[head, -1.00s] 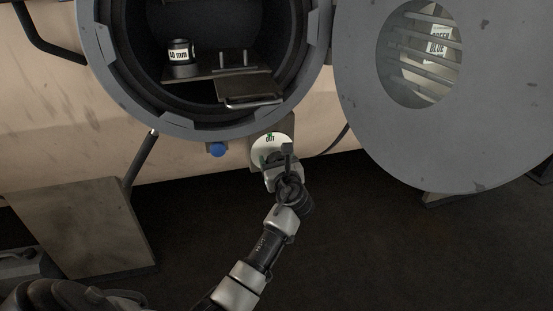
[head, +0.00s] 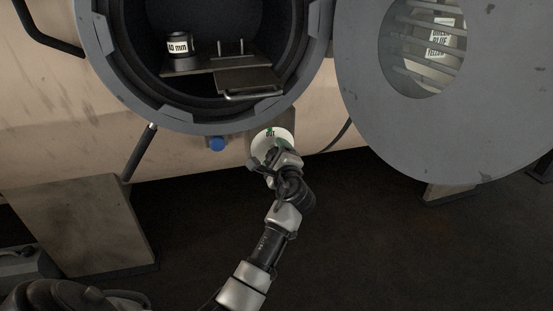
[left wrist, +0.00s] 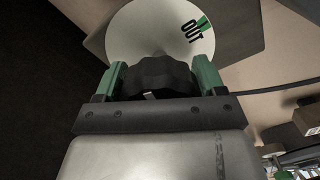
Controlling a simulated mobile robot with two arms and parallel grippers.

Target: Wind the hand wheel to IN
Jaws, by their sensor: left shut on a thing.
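The hand wheel is a dark lobed knob (left wrist: 153,76) in front of a round white dial (left wrist: 140,28). The dial reads OUT beside a green mark; it also shows under the open vessel mouth in the head view (head: 266,139). My left gripper (left wrist: 153,82) is shut on the knob, with a green-faced finger on either side. In the head view my left gripper (head: 279,160) covers the knob and the lower part of the dial. No IN mark is visible. My right gripper is not in view.
A blue knob (head: 217,144) sits left of the dial. The open grey door (head: 450,145) fills the right. Dark floor lies below.

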